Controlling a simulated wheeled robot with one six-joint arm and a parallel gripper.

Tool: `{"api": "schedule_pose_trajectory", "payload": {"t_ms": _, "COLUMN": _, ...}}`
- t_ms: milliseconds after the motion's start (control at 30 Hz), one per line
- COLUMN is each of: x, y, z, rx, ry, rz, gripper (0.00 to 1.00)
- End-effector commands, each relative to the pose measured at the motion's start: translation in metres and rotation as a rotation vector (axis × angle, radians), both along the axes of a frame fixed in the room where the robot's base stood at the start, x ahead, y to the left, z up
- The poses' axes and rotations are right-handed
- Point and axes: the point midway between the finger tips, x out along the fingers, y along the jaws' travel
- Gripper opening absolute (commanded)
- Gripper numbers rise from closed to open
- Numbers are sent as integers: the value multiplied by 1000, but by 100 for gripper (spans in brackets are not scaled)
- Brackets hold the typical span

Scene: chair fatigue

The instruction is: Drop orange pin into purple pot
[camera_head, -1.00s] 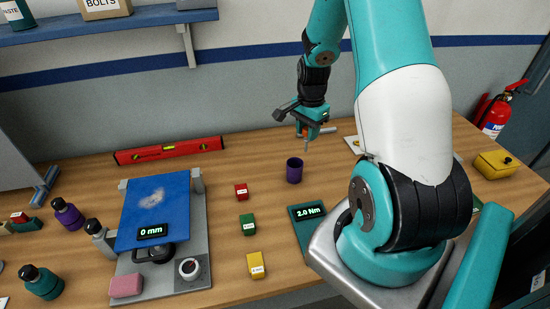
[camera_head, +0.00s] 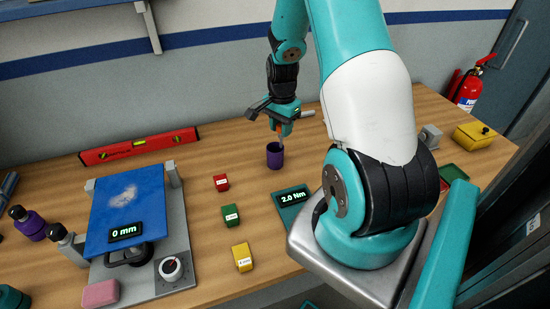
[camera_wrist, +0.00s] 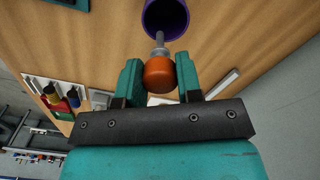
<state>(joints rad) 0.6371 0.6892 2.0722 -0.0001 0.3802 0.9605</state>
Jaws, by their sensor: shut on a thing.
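The purple pot (camera_head: 275,155) stands upright on the wooden table, below my gripper (camera_head: 283,130). It also shows at the top of the wrist view (camera_wrist: 165,18), with its open mouth partly cut off by the frame edge. My gripper (camera_wrist: 160,78) is shut on the orange pin (camera_wrist: 160,72), holding it by its orange head between the two teal fingers. The pin's grey metal shank points toward the pot's mouth, and its tip appears at the near rim. I cannot tell whether the tip is inside the pot.
Red (camera_head: 221,183), green (camera_head: 231,215) and yellow (camera_head: 242,257) blocks sit left of the pot. A torque display (camera_head: 293,197) reading 2.0 Nm lies in front of it. A red level (camera_head: 140,146) lies at the back left. A blue plate rig (camera_head: 130,205) stands at left.

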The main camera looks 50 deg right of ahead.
Motion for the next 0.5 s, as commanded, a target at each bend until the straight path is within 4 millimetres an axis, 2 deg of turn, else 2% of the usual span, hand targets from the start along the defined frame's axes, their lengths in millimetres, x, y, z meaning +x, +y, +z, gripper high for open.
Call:
{"api": "schedule_pose_trajectory", "payload": {"t_ms": 67, "x": 0, "y": 0, "z": 1, "rx": 0, "ry": 0, "rz": 0, "gripper": 12}}
{"api": "schedule_pose_trajectory", "payload": {"t_ms": 100, "x": 0, "y": 0, "z": 1, "rx": 0, "ry": 0, "rz": 0, "gripper": 42}}
{"api": "schedule_pose_trajectory", "payload": {"t_ms": 200, "x": 0, "y": 0, "z": 1, "rx": 0, "ry": 0, "rz": 0, "gripper": 63}}
{"api": "schedule_pose_trajectory", "payload": {"t_ms": 500, "x": 0, "y": 0, "z": 2, "rx": 0, "ry": -1, "rz": 0, "gripper": 63}}
